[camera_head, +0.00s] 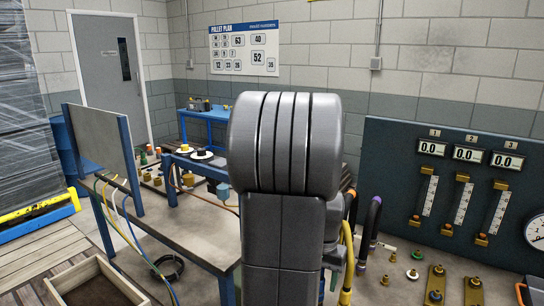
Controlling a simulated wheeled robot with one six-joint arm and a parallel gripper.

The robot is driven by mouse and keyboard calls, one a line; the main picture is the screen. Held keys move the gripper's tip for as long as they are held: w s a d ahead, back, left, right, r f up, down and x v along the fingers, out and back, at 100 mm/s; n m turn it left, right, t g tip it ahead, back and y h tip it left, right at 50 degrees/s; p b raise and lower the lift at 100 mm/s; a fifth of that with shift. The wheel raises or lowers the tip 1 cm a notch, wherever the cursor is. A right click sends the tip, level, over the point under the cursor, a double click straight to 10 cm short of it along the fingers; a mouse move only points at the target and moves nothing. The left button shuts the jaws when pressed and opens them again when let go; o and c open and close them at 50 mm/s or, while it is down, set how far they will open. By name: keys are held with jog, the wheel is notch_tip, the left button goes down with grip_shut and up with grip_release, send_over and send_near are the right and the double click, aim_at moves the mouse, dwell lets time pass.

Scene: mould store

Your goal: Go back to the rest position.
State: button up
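The task names no object. A large grey rounded joint and the link below it, both parts of my own arm, fill the middle of the head view. My gripper cannot be seen. Whether it is open, shut or holding anything is not shown. My arm hides part of the workbench (168,236) and the wall behind it.
An upright panel (103,158) stands on the bench at left, cables hanging nearby. A dark gauge board (392,190) with flow tubes stands at right; brass fittings (435,283) lie before it. An open wooden tray (66,278) is at lower left. A blue table (205,117) stands behind.

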notch_tip(320, 180, down, 4)
jog(key=shift+r, duration=0.4)
